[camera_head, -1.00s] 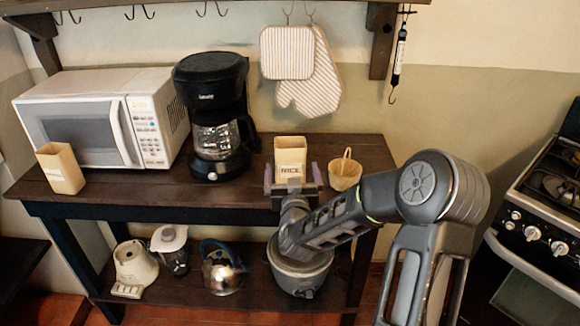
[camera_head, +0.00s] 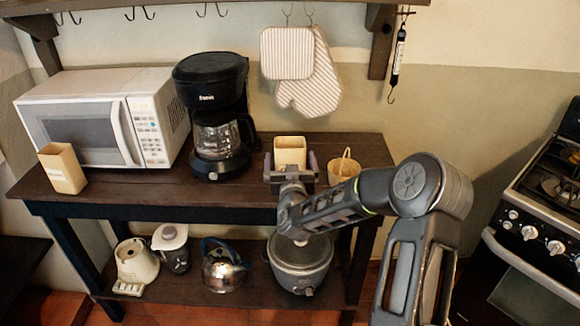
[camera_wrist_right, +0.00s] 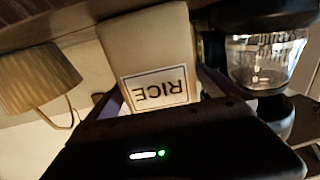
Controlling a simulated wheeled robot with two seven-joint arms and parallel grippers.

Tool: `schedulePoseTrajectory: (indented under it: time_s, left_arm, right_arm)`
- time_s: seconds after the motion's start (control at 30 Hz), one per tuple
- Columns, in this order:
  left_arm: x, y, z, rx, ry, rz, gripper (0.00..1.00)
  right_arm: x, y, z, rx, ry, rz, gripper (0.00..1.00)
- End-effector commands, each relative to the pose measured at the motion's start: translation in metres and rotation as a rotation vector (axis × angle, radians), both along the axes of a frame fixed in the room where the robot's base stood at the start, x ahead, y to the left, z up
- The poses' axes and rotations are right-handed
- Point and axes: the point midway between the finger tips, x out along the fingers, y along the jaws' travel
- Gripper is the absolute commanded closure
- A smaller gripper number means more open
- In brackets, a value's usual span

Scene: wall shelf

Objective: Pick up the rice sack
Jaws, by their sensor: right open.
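The rice sack (camera_head: 290,151) is a cream, open-topped bag standing on the wooden table between the coffee maker and a small basket. In the right wrist view the rice sack (camera_wrist_right: 148,58) shows its RICE label upside down, close in front of the gripper. My right gripper (camera_head: 291,166) is open at the front of the sack, with one finger on each side of it. The right gripper (camera_wrist_right: 160,95) also shows in the wrist view, its palm hiding the sack's lower part. I cannot tell whether the fingers touch the sack. My left gripper is not in view.
A black coffee maker (camera_head: 212,115) stands just left of the sack, and a small basket (camera_head: 344,168) just right. A white microwave (camera_head: 75,125) and another cream sack (camera_head: 62,168) are at the left. A shelf with hooks (camera_head: 215,5) runs overhead.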

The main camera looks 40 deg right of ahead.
Motion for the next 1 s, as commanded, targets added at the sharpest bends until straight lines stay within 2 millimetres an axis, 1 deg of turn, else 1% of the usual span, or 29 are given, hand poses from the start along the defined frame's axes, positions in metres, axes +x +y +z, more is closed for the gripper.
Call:
schedulePoseTrajectory:
  time_s: [0.37,1.0]
  left_arm:
    - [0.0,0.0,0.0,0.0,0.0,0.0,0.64]
    - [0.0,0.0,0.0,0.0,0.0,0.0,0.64]
  right_arm:
    - [-0.0003,0.0002,0.0,0.0,0.0,0.0,0.0]
    - [-0.0003,0.0002,0.0,0.0,0.0,0.0,0.52]
